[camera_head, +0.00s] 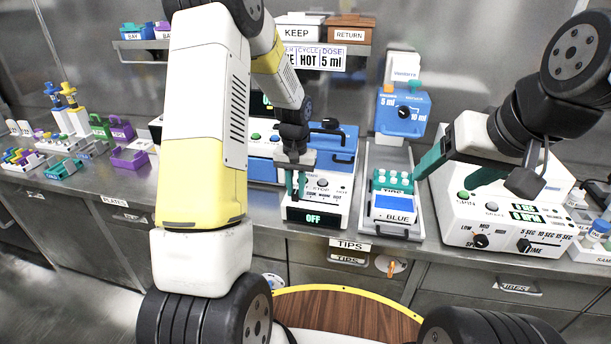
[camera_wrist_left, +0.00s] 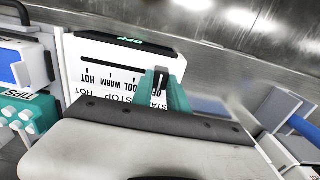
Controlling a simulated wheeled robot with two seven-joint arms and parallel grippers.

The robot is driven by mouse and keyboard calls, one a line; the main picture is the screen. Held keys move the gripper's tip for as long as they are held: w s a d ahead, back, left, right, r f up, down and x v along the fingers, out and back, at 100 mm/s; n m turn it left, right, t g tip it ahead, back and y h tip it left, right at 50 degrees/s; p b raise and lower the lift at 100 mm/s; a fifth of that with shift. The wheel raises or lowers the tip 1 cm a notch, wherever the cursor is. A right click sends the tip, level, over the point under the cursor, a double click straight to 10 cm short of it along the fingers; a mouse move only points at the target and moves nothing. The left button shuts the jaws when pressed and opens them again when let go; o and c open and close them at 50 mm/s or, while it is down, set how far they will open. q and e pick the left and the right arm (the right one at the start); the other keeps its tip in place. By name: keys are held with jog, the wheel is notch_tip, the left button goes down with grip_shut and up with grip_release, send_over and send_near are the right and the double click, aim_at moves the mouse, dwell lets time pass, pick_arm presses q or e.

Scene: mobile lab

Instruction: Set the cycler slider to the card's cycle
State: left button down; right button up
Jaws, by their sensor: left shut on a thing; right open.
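The cycler (camera_head: 335,205) is a white and blue machine at the bench's front; its dark display reads OFF. The card (camera_head: 318,57) on the back shelf shows CYCLE HOT and DOSE 5 ml. My left gripper (camera_head: 295,190) reaches down onto the cycler panel. In the left wrist view the panel appears upside down, with a dark slot (camera_wrist_left: 108,66) and labels including COOL, WARM and HOT. The left gripper's teal fingers (camera_wrist_left: 166,90) are shut on the dark slider knob (camera_wrist_left: 161,77), at the OFF end. My right gripper (camera_head: 452,165) is open and empty before the spin machine.
Right of the cycler stand a teal tip rack (camera_head: 392,180), a tray with a blue-labelled box (camera_head: 395,210) and a blue dispenser (camera_head: 403,110). The white spin machine (camera_head: 505,215) is further right. Colored racks (camera_head: 65,168) fill the left bench.

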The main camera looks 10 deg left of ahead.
dwell(0.8)
pick_arm(q)
jog(key=d, duration=1.2)
jog(key=shift+s+d+r, duration=0.1)
jog(key=shift+s+d, duration=0.05)
jog(key=shift+d, duration=0.1)
jog(key=c, duration=1.3)
grip_release()
notch_tip(320, 180, up, 8)
jog(key=shift+f, duration=0.15)
